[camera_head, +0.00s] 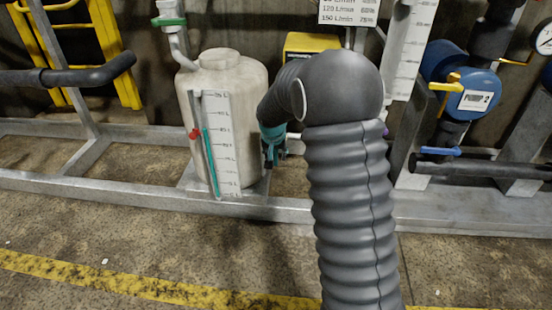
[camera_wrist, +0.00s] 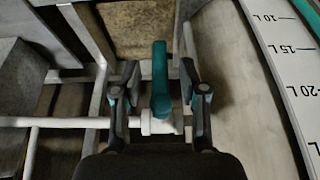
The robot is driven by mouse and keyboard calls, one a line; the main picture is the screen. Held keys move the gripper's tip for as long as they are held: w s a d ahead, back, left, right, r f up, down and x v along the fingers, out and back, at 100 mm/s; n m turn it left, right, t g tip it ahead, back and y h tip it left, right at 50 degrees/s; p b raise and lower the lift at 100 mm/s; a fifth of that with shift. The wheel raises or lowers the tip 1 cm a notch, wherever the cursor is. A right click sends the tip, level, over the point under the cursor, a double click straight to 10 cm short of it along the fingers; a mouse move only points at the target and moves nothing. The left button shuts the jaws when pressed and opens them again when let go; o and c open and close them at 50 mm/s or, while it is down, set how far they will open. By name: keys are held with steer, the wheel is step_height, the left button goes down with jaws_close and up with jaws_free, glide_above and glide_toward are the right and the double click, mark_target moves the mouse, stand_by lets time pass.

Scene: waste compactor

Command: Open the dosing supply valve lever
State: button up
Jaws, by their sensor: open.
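The valve lever (camera_wrist: 160,85) is teal and shows in the middle of the wrist view. It rises from a white fitting (camera_wrist: 160,124) on a white pipe and lies crosswise to that pipe. My gripper (camera_wrist: 159,74) is open, with one finger on each side of the lever and a visible gap on both sides. In the head view my gripper (camera_head: 271,152) is just right of the white tank, low down; my dark arm hides much of that area, and I cannot make out the lever there.
The white tank (camera_head: 225,75) with its level scale (camera_head: 222,150) stands close left of my gripper; the scale (camera_wrist: 285,60) is at the right in the wrist view. A grey metal frame (camera_head: 110,175) runs low across. A blue pump (camera_head: 470,95) is at the right.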

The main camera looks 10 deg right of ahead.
steer(key=shift+x, duration=1.05)
jaws_close()
